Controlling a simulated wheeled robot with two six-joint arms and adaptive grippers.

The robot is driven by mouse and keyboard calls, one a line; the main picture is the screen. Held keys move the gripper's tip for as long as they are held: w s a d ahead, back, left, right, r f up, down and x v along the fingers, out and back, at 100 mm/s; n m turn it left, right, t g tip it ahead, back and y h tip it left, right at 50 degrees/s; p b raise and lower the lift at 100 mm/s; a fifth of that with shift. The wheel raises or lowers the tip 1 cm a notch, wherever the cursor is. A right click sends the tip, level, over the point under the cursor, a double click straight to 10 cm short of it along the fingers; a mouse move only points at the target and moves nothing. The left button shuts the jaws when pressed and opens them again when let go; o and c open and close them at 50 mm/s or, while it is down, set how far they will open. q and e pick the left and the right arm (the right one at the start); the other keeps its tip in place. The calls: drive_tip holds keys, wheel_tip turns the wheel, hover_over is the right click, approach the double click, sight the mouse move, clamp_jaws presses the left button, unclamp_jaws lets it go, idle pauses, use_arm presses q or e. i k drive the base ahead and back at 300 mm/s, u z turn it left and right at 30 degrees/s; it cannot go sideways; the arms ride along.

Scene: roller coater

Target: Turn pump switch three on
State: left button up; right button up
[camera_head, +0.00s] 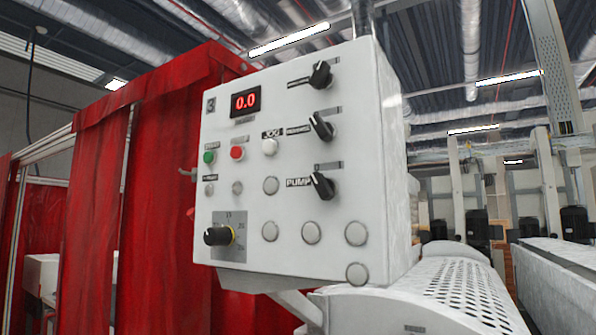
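A white control panel box (262,175) stands in the middle of the head view. Three black rotary switches sit in a column on its right side: a top switch (320,75), a middle switch (321,126) and a bottom switch (322,186). The label beside the bottom one reads "PUMP". The other two labels are too small to read surely. All three knobs look turned at a slant. I cannot tell which one is number three or its on or off state. Neither of my grippers is in view.
The panel also has a red display (245,101) reading 0.0, a green button (209,157), a red button (237,153), a white jog button (270,146) and a black dial (217,236). A perforated white cover (462,290) is at lower right. Red curtains (150,190) hang at left.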

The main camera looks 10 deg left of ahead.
sight(325, 187)
drive_tip(key=u, duration=1.4)
drive_tip(key=k, duration=0.85)
drive_tip(key=z, duration=1.4)
